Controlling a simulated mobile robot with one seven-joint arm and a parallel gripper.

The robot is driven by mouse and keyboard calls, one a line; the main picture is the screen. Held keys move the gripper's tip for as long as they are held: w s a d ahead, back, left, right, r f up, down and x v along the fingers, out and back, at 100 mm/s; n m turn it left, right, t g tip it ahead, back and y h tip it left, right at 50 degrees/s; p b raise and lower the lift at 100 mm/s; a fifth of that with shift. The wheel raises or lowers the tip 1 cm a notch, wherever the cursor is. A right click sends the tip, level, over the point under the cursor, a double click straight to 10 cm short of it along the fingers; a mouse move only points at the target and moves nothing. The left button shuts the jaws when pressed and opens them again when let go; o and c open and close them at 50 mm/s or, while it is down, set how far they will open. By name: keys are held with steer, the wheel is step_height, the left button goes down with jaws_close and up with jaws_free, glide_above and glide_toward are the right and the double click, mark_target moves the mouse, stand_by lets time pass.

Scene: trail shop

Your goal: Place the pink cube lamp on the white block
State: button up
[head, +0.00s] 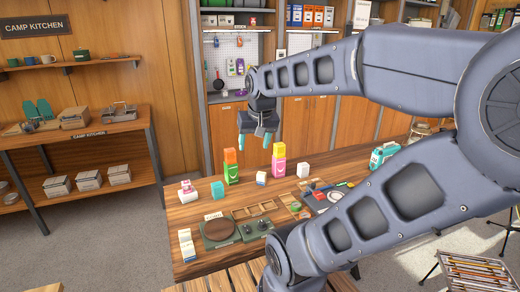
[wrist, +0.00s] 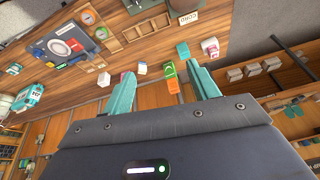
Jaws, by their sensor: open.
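My gripper (head: 255,139) is open and empty, raised above and behind the table, with its teal fingertips pointing down. In the wrist view its fingers (wrist: 160,77) stand wide apart. A pink block (head: 278,168) stands on the table with a yellow block on top. A small pink-and-white piece (head: 187,191), with a reddish top, stands at the table's left; I cannot tell which of these two is the lamp. A small white block (head: 261,178) stands between the stacks, with nothing on it. The white block (wrist: 141,68) also shows in the wrist view, near the left finger.
An orange-and-green stack (head: 231,167) and a teal block (head: 217,191) stand nearby. A teal case (head: 383,155) stands at right.

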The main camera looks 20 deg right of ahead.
steer(key=shift+s+d+f+n+t, duration=0.15)
steer(key=shift+s+n, duration=0.1)
steer(key=shift+s, duration=0.3)
steer(key=shift+s+f+n+t, duration=0.1)
steer(key=shift+s+f+n, duration=0.1)
steer(key=shift+s, duration=0.4)
steer(key=shift+s+d+f+n+t, duration=0.1)
steer(key=shift+s+n, duration=0.15)
steer(key=shift+s, duration=0.3)
